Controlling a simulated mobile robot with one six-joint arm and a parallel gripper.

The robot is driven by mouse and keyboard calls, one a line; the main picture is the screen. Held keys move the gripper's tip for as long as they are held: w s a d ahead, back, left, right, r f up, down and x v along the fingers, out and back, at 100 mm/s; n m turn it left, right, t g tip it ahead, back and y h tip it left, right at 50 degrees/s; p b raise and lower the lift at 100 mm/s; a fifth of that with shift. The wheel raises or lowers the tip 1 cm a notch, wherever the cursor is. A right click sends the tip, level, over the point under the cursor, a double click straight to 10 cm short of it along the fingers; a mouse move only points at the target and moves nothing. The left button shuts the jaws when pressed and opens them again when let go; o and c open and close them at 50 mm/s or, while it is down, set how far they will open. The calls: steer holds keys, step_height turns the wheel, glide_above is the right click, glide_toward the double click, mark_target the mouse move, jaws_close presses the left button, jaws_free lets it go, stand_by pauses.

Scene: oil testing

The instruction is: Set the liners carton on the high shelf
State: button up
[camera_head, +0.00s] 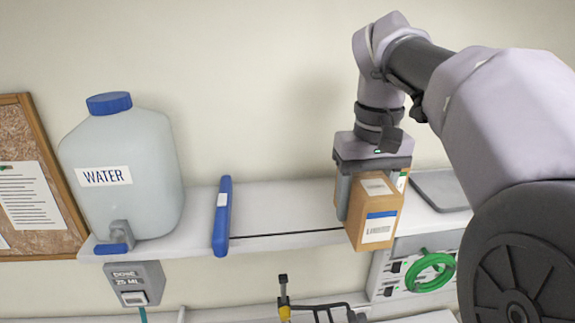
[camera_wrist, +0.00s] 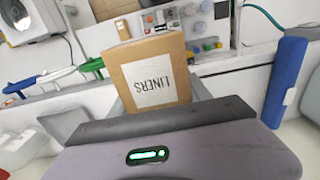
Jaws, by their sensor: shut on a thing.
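The liners carton (camera_head: 375,209) is a brown box with white labels and a blue band. My gripper (camera_head: 371,190) is shut on it from above, with a finger along its left side in the head view. The carton looks upright, at the front edge of the high shelf (camera_head: 290,212); I cannot tell whether it touches the shelf. In the wrist view the carton (camera_wrist: 150,75) shows its "LINERS" label upside down, beyond the gripper body. The far finger is mostly hidden.
A water jug (camera_head: 122,175) with a tap stands at the shelf's left. A blue upright object (camera_head: 222,215) stands right of it. A grey flat plate (camera_head: 440,190) lies at right. Shelf between blue object and carton is clear. A green cable coil (camera_head: 430,272) hangs below.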

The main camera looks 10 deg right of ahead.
steer(key=w+a, duration=0.1)
steer(key=w, duration=0.2)
steer(key=w+a+f+p, duration=0.1)
steer(key=w+a, duration=0.1)
steer(key=w, duration=0.1)
steer(key=w+a+p, duration=0.1)
steer(key=w, duration=0.3)
steer(key=shift+a+f, duration=0.15)
steer(key=shift+a, duration=0.15)
steer(key=f, duration=0.2)
steer(key=shift+s+f, duration=0.3)
steer(key=shift+s, duration=0.05)
steer(key=shift+f, duration=0.3)
steer(key=shift+w+f, duration=0.2)
steer(key=shift+w, duration=0.15)
steer(key=o, duration=1.1)
steer(key=shift+s, duration=0.1)
steer(key=o, duration=0.3)
steer(key=shift+s, duration=0.15)
steer(key=shift+o, duration=0.2)
